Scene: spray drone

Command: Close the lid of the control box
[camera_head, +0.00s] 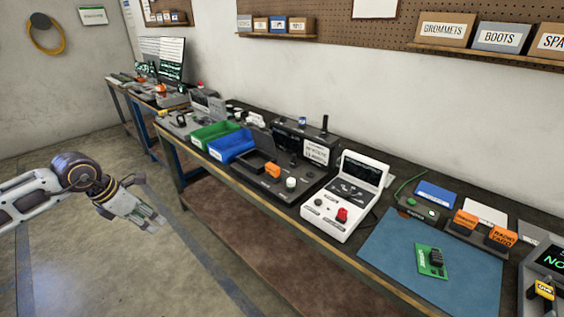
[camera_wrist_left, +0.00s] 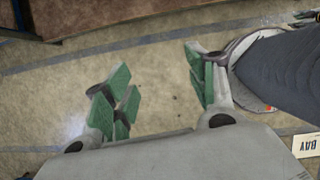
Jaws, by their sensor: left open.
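A white box (camera_head: 335,213) with a red knob and a black knob stands on the bench right of centre, its screen-bearing upper part (camera_head: 362,170) raised at the back. Left of it lies a dark control unit (camera_head: 285,188) with an orange block and a pale green button; a dark panel (camera_head: 262,141) stands up behind its left part. No label tells which is the control box. My left gripper (camera_head: 150,215) is open and empty over the floor, left of the bench and well apart from both. In the left wrist view its green-padded fingers (camera_wrist_left: 160,90) are spread above bare floor.
Green (camera_head: 213,135) and blue (camera_head: 232,148) bins stand left of the dark unit. A blue mat (camera_head: 400,265) with a green circuit board (camera_head: 431,261) lies to the right. The bench's front edge (camera_head: 310,235) runs between my left gripper and these things. The floor is clear.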

